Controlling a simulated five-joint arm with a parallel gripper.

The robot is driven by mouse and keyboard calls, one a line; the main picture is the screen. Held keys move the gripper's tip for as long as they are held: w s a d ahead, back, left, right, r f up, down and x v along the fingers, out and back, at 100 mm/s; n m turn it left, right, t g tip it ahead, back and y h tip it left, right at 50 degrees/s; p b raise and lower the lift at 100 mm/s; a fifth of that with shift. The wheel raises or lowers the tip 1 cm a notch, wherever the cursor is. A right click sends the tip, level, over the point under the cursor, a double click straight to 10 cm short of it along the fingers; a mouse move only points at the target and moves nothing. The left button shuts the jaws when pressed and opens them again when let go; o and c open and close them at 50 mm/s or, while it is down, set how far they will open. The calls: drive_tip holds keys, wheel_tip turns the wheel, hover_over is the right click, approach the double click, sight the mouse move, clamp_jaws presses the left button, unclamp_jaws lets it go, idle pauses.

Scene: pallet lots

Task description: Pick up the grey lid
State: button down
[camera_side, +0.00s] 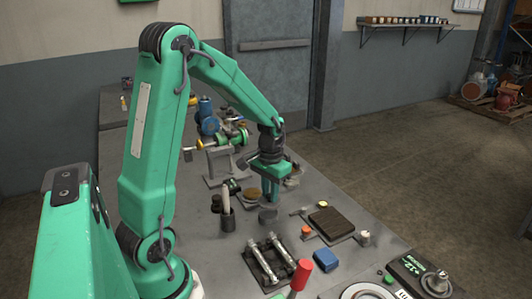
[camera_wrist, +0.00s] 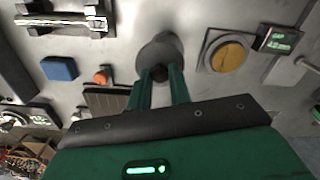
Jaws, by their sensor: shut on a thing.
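The grey lid (camera_side: 268,216) shows as a small round grey piece right below my gripper (camera_side: 270,198) in the side view. In the wrist view the lid (camera_wrist: 160,46) is a grey round shape with a dark knob at its near side. My gripper (camera_wrist: 159,80) has its two green fingers closed on either side of that knob, so it is shut on the lid. The fingers hide part of the knob. I cannot tell whether the lid touches the table or hangs just above it.
A yellow-brown disc (camera_wrist: 228,55) sits close beside the lid.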

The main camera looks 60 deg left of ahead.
drive_tip(key=s+d+r, duration=0.1)
drive_tip(key=d+r, duration=0.5)
drive_tip(key=d, duration=0.4)
drive_tip(key=shift+d, duration=0.25)
drive_tip(key=shift+r, duration=0.1)
drive_tip(key=shift+a, duration=0.1)
